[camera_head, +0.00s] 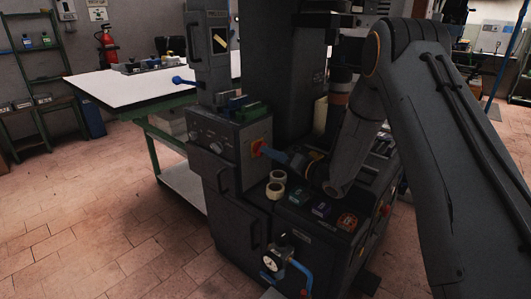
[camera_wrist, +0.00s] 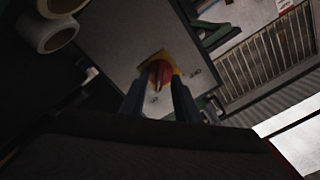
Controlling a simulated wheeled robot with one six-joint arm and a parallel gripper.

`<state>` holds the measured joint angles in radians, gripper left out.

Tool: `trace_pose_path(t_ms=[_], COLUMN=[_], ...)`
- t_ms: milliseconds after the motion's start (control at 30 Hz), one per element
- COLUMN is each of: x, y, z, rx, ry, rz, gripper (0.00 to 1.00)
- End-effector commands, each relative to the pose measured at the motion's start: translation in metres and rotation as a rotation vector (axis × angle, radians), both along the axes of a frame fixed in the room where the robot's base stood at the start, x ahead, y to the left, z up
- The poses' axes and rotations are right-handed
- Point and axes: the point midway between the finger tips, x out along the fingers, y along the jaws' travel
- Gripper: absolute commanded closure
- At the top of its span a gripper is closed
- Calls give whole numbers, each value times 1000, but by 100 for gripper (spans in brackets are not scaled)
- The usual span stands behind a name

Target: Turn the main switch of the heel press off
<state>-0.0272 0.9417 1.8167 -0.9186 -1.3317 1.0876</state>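In the head view the switch (camera_head: 256,147) shows on the right side of the control box. My gripper (camera_head: 267,151) reaches it from the right, with blue fingers pointing at the panel. In the wrist view the fingers (camera_wrist: 160,88) stand apart, one to each side of the knob's lower part, with grey panel visible between them. Whether they touch the knob I cannot tell. The knob's position marks are too small to read.
Two cream tape rolls (camera_head: 276,184) stand on the ledge under my gripper; they also show in the wrist view (camera_wrist: 46,32). A blue-tipped lever (camera_head: 182,80) sticks out left of the press. A white-topped table (camera_head: 105,86) stands behind it. Floor at left is clear.

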Motion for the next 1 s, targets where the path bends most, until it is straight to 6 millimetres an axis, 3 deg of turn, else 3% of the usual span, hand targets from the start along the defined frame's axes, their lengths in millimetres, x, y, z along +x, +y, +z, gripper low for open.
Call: trace_pose_path(t_ms=[200,533,700,1000], x=[14,17,17,17], y=[18,21,21,21], z=[0,0,0,0], rx=[0,-1,-1,-9], ry=[0,0,0,-11], rz=[0,-1,-1,-1], gripper=[71,71,98,100])
